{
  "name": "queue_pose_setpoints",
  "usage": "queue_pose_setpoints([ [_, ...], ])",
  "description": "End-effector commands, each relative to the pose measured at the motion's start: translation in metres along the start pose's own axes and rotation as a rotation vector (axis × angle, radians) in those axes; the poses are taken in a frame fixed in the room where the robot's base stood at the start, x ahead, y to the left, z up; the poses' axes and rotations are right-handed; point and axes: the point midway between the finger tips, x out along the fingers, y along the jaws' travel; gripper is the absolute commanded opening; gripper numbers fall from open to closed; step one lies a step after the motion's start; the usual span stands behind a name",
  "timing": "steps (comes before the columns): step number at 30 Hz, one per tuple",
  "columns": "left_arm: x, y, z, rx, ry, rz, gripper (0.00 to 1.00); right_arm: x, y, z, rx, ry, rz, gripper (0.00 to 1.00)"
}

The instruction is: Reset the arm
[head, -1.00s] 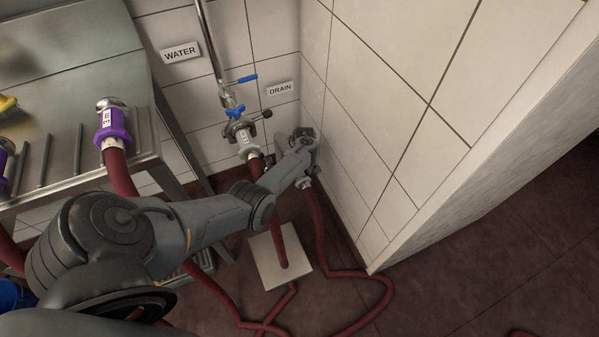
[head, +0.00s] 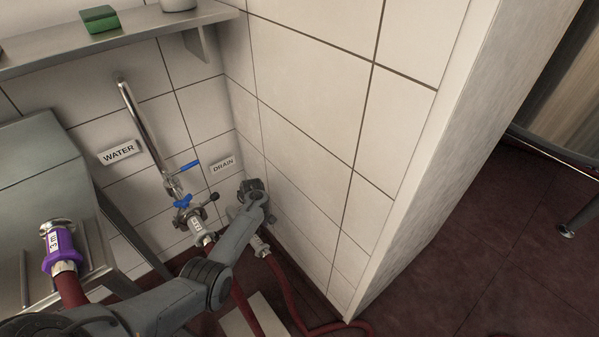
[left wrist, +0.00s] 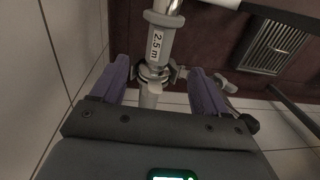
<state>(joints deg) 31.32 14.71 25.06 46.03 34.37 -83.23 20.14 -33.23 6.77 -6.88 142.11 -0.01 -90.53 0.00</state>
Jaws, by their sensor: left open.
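My left arm comes in from the lower left in the head view, and its end (head: 250,190) is by the wall corner below the DRAIN sign (head: 222,165). Its fingertips are hidden there. In the left wrist view my left gripper (left wrist: 160,78) is open. Its two purple fingers stand on either side of a metal coupling marked "2.5 m" (left wrist: 156,45), with gaps visible beside it. A red hose (head: 285,290) with a metal end fitting (head: 262,247) hangs just below the arm's end. My right gripper is not in view.
A blue-handled valve (head: 183,202) with a connected hose coupling (head: 197,229) is left of the arm's end, below the WATER sign (head: 119,152). A purple-collared coupling (head: 60,243) stands at the steel sink unit. A tiled wall (head: 330,110) borders the right side; open floor (head: 500,250) lies beyond it.

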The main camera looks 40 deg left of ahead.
Motion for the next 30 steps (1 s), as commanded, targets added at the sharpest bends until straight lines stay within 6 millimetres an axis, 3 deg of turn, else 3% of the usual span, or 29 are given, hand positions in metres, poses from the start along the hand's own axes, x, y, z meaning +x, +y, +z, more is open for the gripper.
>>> queue_pose_setpoints([
  [8,-0.02,-0.01,0.002,0.116,0.071,0.005,0.75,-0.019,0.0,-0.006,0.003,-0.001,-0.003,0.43],
  [11,-0.039,-0.018,0.012,0.243,0.131,0.01,0.75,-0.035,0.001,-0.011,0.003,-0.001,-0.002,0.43],
  [14,-0.063,-0.028,0.035,0.413,0.196,0.016,0.75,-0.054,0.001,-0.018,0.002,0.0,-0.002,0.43],
  [20,-0.118,-0.057,0.119,0.813,0.289,0.046,0.75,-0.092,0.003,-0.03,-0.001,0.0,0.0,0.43],
  [27,-0.198,-0.115,0.244,1.253,0.328,0.133,0.75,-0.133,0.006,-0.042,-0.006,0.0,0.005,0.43],
  [30,-0.229,-0.138,0.283,1.376,0.332,0.175,0.75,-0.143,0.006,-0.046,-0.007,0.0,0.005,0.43],
])
